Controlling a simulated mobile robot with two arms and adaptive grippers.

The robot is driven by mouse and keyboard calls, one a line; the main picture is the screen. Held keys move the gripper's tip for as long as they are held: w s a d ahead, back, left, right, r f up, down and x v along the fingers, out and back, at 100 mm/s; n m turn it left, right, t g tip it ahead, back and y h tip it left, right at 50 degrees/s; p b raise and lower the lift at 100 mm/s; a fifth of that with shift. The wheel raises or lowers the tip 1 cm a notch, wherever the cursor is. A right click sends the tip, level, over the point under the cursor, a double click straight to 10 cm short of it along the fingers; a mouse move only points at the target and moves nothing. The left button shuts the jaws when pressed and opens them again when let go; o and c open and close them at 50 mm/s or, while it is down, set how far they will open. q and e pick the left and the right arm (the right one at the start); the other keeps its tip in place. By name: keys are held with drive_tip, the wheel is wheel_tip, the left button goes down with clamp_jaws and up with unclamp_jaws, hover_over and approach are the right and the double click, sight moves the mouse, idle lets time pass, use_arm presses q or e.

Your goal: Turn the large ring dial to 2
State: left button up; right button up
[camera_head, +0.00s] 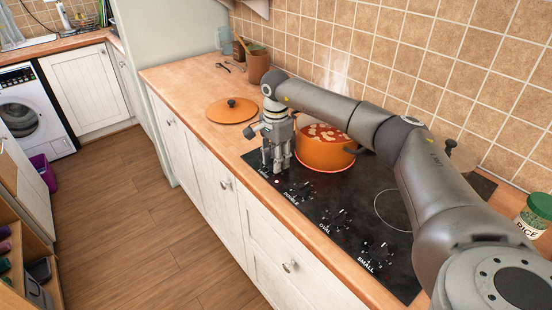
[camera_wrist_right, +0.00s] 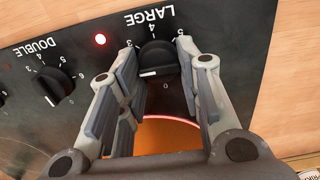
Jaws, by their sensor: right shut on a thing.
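The large ring dial (camera_wrist_right: 156,58) is a black knob beside the upside-down LARGE label in the right wrist view. Its white mark is on the lower side, slightly left of the 0; I cannot tell which number it points at. My right gripper (camera_wrist_right: 165,62) is shut on the dial, one finger on each side. In the head view, my right gripper (camera_head: 277,168) points down at the left end of the black hob (camera_head: 350,215) and hides the dial. My left gripper is in neither view.
An orange pot (camera_head: 325,152) of steaming food stands close beside the gripper. An orange lid (camera_head: 232,111) lies on the wooden counter (camera_head: 180,78). Other knobs (camera_head: 300,191) line the hob's front edge. A red light (camera_wrist_right: 100,39) glows near the dial. A rice jar (camera_head: 535,215) stands far right.

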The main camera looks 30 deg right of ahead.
drive_tip(key=o, duration=0.9)
drive_tip(key=shift+w+r, duration=0.1)
drive_tip(key=shift+r, duration=0.05)
drive_tip(key=shift+o, duration=0.5)
wheel_tip(320, 180, up, 12)
drive_tip(key=shift+f, duration=0.2)
